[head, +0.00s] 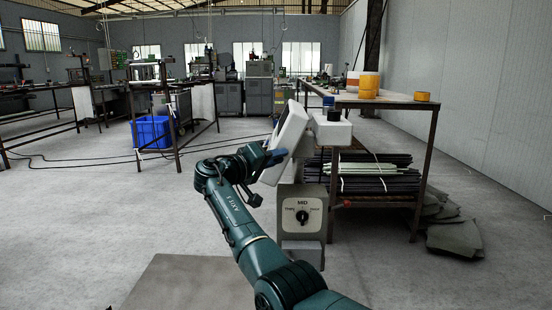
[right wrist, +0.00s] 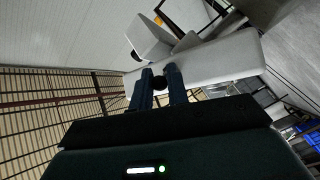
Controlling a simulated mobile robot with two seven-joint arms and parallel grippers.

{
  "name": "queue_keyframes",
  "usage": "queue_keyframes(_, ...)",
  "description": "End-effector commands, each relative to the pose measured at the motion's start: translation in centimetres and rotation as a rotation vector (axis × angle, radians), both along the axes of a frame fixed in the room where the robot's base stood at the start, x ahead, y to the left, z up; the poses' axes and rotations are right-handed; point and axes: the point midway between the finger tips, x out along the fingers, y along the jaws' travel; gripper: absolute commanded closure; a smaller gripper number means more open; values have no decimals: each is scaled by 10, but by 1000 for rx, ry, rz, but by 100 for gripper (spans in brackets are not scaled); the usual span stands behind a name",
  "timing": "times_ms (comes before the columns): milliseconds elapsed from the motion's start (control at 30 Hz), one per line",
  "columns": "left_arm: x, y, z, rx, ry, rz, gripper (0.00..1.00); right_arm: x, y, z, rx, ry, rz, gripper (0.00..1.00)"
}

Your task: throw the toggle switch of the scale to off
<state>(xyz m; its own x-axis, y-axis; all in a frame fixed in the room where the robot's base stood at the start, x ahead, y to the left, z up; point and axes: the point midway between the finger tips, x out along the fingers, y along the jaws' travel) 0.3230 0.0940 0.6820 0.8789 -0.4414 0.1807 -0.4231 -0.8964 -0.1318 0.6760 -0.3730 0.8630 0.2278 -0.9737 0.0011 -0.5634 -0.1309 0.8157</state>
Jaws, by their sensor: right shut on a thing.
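The scale (head: 292,130) stands right of centre in the head view, with a pale tilted head. Its pale housing (right wrist: 215,60) also fills the upper middle of the right wrist view. My right gripper (head: 275,155) is at the left side of the scale's head, and its fingertips show in the right wrist view (right wrist: 159,84). They are shut on a small dark round-ended piece, seemingly the toggle switch (right wrist: 159,83), in front of the housing. The switch is hidden in the head view, so its on or off position cannot be told. My left gripper is not in view.
A panel marked MID with a black rotary knob (head: 302,216) is below the scale's head. A workbench (head: 400,101) with yellow rolls stands behind to the right, over stacked dark rods (head: 370,180). A blue crate (head: 151,131) stands farther left.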

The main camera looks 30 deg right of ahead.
Motion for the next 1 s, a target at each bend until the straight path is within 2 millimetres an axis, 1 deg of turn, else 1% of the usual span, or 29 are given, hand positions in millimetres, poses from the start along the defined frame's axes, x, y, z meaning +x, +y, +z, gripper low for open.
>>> queue_keyframes(100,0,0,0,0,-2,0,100,0,-1,-2,3,4,-2,100)
queue_keyframes(133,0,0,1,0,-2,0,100,0,-1,-2,3,4,-2,81)
queue_keyframes(300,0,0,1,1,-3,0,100,0,-1,-2,2,3,-2,67)
queue_keyframes(367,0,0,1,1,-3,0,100,0,-1,-1,1,2,-1,64)
queue_keyframes(567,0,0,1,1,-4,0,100,0,0,-1,1,1,0,64)
queue_keyframes(667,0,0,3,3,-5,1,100,-1,4,0,1,1,1,64)
queue_keyframes(767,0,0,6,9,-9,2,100,-3,16,1,0,1,3,64)
queue_keyframes(867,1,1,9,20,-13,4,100,-7,35,1,1,1,5,64)
queue_keyframes(1000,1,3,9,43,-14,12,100,-15,66,1,2,2,4,64)
